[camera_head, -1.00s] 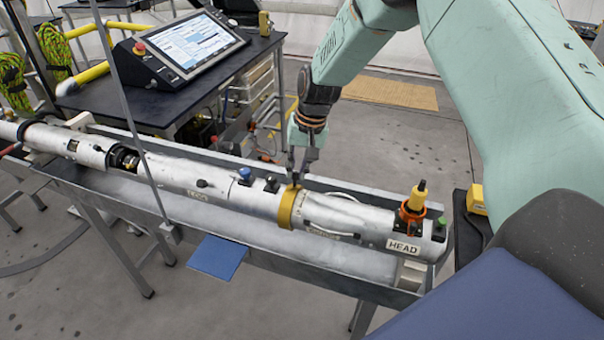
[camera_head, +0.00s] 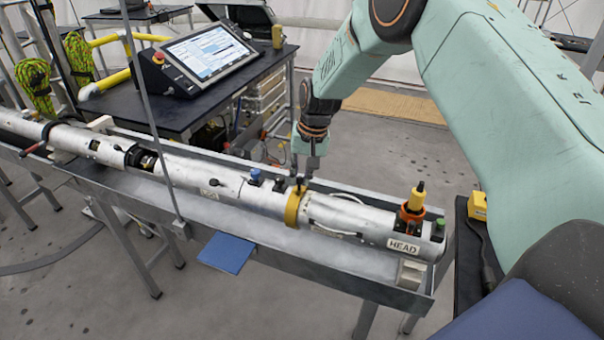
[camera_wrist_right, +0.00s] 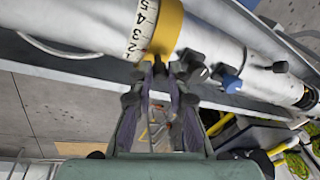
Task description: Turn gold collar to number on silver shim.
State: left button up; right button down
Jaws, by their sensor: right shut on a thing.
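The gold collar (camera_head: 292,208) is a ring around the long silver tube, left of the HEAD label. It shows close up in the wrist view (camera_wrist_right: 168,26). Beside it is the silver shim (camera_wrist_right: 142,28), a pale band with black numbers, 3, 4 and 5 among them. My right gripper (camera_head: 303,178) comes down from above at the top of the collar. In the wrist view its fingers (camera_wrist_right: 163,84) are at the collar's edge, shut on what looks like a small dark peg on the collar. The contact itself is partly hidden. My left gripper is not in view.
The silver tube lies in a long metal trough (camera_head: 340,268). Blue (camera_head: 255,176) and dark knobs stand on the tube left of the collar. An orange and yellow fitting (camera_head: 413,203) stands at the right end. A tablet console (camera_head: 208,50) is on the bench behind.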

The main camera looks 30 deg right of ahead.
jog(key=shift+s+f, duration=0.2)
jog(key=c, duration=1.7)
grip_release()
jog(key=shift+c, duration=0.2)
jog(key=o, duration=0.4)
jog(key=shift+w+r, duration=0.1)
jog(key=shift+w, duration=0.1)
jog(key=shift+d+r, duration=0.1)
jog(key=shift+r, duration=0.15)
jog(key=v, duration=1.1)
jog(key=shift+r, duration=0.25)
